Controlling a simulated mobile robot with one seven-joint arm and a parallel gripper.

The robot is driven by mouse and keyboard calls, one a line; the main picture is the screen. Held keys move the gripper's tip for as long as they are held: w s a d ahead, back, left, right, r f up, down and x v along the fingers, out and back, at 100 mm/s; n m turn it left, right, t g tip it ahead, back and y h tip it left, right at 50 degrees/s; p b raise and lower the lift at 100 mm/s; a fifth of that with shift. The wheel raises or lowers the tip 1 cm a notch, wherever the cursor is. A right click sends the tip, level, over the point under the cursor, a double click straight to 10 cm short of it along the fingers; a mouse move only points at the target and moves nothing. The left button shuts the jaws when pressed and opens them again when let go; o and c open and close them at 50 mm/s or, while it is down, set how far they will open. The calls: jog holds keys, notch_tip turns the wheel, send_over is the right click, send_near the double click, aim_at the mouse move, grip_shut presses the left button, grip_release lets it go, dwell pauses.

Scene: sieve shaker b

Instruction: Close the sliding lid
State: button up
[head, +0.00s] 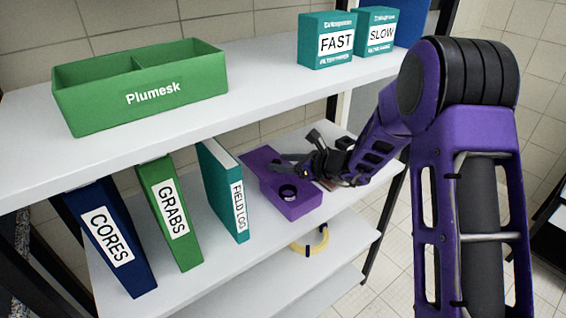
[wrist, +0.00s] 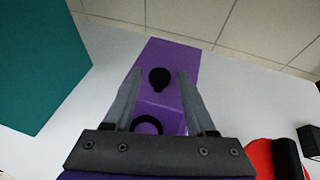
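A purple box (head: 293,208) stands on the middle shelf, to the right of the teal binder. Its flat purple lid (head: 258,160) reaches toward the back; the lid also shows in the wrist view (wrist: 172,55). A black knob (wrist: 159,77) stands on the lid. A black ring-shaped part (head: 288,191) shows at the near end of the box. My gripper (head: 278,165) is over the box. In the wrist view its fingers (wrist: 160,76) are open, one on each side of the knob, with gaps visible. Whether the knob is at fingertip depth is hard to tell.
A teal binder (head: 222,190) stands close left of the box, with green (head: 170,215) and blue (head: 110,240) binders beyond. The upper shelf (head: 250,90) holds a green bin (head: 140,85) and teal boxes (head: 325,40). A red object (wrist: 262,158) lies right of my gripper.

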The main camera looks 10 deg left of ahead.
grip_shut()
dwell(1.2)
